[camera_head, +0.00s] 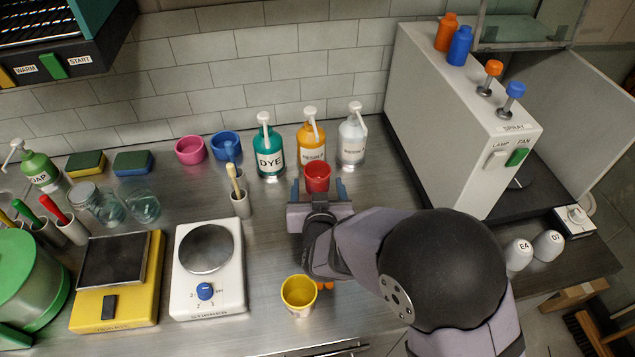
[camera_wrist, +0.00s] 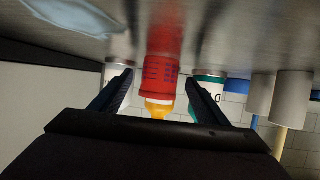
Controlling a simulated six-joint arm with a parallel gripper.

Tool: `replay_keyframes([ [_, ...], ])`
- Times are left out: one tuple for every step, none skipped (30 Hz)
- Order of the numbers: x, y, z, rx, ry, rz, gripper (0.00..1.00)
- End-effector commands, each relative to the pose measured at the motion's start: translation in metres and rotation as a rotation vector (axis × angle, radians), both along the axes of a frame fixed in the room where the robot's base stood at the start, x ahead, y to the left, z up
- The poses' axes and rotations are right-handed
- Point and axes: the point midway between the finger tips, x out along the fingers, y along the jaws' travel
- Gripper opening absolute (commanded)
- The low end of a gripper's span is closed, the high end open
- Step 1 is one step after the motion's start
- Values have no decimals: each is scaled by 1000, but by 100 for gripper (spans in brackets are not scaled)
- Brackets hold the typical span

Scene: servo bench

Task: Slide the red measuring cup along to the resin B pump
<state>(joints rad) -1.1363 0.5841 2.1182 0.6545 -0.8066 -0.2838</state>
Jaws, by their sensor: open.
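The red measuring cup (camera_head: 318,177) stands upright on the steel bench, just in front of the orange pump bottle (camera_head: 311,138). To its right is a clear pump bottle (camera_head: 352,140); both labels seem to say resin, but I cannot read their letters. My gripper (camera_head: 318,188) is open, low over the bench, with one finger on each side of the red cup. In the wrist view the cup (camera_wrist: 161,72) sits between the fingers with a gap on both sides. The orange bottle (camera_wrist: 158,109) shows behind it there.
The teal dye pump (camera_head: 269,150) stands left of the orange bottle. A yellow cup (camera_head: 299,293) stands near the front edge. A beaker with a brush (camera_head: 240,203) and a hotplate (camera_head: 208,290) are to the left. The spray booth (camera_head: 440,120) bounds the right.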

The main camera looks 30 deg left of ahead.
Motion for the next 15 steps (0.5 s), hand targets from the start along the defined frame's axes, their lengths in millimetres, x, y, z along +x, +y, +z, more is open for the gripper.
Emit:
replay_keyframes([
  [-6,-3,2,0,-1,2,68],
  [-8,-6,3,1,-2,2,68],
  [-12,-8,6,2,-1,1,68],
  [-14,-10,7,2,-1,1,68],
  [-16,-11,8,2,-1,1,68],
  [-18,-13,9,1,-2,1,68],
  [-20,-14,10,1,-2,1,68],
  [-21,-15,11,1,-2,1,68],
  [-23,-17,12,1,-1,1,68],
  [-23,-17,12,1,-1,0,68],
  [-24,-18,12,1,-1,0,68],
  [-24,-18,13,1,-1,0,68],
  [-25,-19,13,0,-1,-1,68],
  [-25,-19,13,0,-1,-1,68],
  [-25,-19,13,0,-1,-1,68],
])
